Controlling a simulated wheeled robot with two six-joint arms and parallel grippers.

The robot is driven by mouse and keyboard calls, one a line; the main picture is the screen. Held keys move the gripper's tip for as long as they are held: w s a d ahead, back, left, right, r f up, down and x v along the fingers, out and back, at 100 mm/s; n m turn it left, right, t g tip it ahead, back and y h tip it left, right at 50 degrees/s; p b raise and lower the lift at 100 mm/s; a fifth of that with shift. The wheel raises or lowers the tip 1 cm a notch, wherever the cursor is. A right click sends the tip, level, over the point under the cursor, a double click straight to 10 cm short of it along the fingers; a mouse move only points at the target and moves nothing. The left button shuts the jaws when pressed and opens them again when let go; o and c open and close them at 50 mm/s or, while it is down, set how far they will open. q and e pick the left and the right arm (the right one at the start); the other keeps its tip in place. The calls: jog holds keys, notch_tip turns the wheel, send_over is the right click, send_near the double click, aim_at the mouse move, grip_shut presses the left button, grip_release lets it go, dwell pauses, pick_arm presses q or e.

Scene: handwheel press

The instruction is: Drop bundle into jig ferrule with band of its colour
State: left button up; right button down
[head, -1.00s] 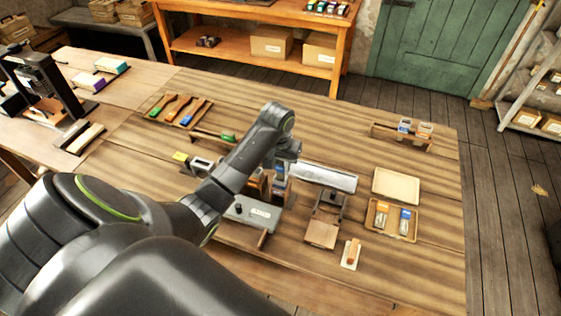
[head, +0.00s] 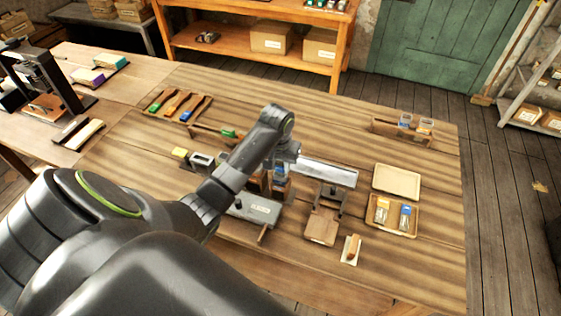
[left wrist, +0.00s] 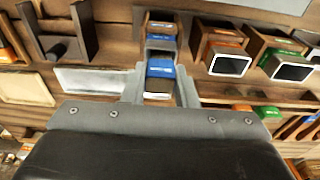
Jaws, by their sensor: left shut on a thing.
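My left gripper (head: 281,176) is over the jig area in the middle of the table. In the left wrist view its two fingers (left wrist: 160,78) are shut on a bundle with a blue band (left wrist: 160,70). A jig ferrule with a blue band (left wrist: 161,45) lies in line with the bundle; I cannot tell whether the bundle is inside it or just above. To its right are an orange-banded ferrule (left wrist: 229,62) and a green-banded ferrule (left wrist: 291,70), both with dark openings. My forearm hides much of the jig in the head view. My right gripper is not in view.
A tray (head: 376,229) with orange and blue pieces is at the right, beside an empty lid-like tray (head: 397,181). The table's right end has bare room.

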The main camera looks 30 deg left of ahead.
pick_arm(q)
jog(key=shift+f, duration=0.65)
jog(key=shift+p, duration=0.4)
jog(key=o, duration=1)
jog(key=shift+o, duration=0.2)
